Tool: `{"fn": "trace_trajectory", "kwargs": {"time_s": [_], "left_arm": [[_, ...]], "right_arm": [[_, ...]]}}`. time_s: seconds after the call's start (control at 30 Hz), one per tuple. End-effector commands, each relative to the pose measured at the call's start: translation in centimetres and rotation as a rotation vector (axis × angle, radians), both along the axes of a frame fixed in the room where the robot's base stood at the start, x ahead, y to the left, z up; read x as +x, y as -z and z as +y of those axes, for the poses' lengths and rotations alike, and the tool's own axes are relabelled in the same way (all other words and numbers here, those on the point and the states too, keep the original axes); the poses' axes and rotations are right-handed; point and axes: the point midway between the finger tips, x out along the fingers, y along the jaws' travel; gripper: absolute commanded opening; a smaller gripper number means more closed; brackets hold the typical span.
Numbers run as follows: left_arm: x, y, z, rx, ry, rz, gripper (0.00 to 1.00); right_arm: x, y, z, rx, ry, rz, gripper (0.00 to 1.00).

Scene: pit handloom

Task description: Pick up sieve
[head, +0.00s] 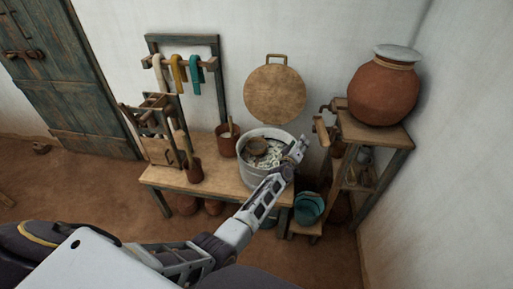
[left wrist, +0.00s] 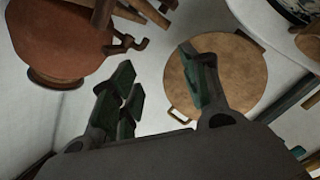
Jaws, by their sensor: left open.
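A small round brown thing (head: 258,146), possibly the sieve, sits among pale material in the metal pot (head: 247,172) on the wooden bench. I cannot make out a mesh. A round tan disc with a handle (head: 275,94) stands against the wall behind the pot; it also shows in the left wrist view (left wrist: 235,72). My left gripper (head: 299,147) is open and empty beside the pot's right rim, apart from the brown thing. Its spread fingers show in the left wrist view (left wrist: 163,82). My right gripper is out of view.
A clay water jar (head: 382,94) stands on a wooden stand (head: 372,133) to the right. A brown cup (head: 226,146) and a rack with coloured skeins (head: 178,75) stand left of the pot. A teal bucket (head: 309,207) is below.

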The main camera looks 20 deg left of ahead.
Motion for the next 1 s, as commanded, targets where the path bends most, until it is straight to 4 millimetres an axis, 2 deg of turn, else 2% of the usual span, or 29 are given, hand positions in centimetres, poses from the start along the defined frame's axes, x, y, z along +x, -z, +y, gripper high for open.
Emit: {"fn": "trace_trajectory", "kwargs": {"time_s": [0.03, 0.1, 0.23, 0.4, 0.7, 1.0], "left_arm": [[0.4, -2.0, 0.3, -0.057, -0.023, -0.034, 0.46], [0.9, -4.4, 0.9, -0.137, -0.057, -0.079, 0.46], [1.3, -8.3, 2.3, -0.29, -0.119, -0.156, 0.46], [1.2, -12.2, 4.5, -0.494, -0.201, -0.245, 0.46], [-0.1, -16.1, 9.3, -0.86, -0.352, -0.385, 0.46], [-2.2, -17.5, 14.1, -1.232, -0.512, -0.516, 0.46]], "right_arm": [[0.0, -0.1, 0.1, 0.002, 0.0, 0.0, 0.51], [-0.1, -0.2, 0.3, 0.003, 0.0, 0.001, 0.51], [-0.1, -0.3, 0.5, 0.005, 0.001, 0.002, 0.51], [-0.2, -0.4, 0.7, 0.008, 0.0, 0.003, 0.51], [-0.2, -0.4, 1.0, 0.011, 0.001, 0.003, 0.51], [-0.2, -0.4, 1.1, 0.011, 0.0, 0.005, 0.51]]}}
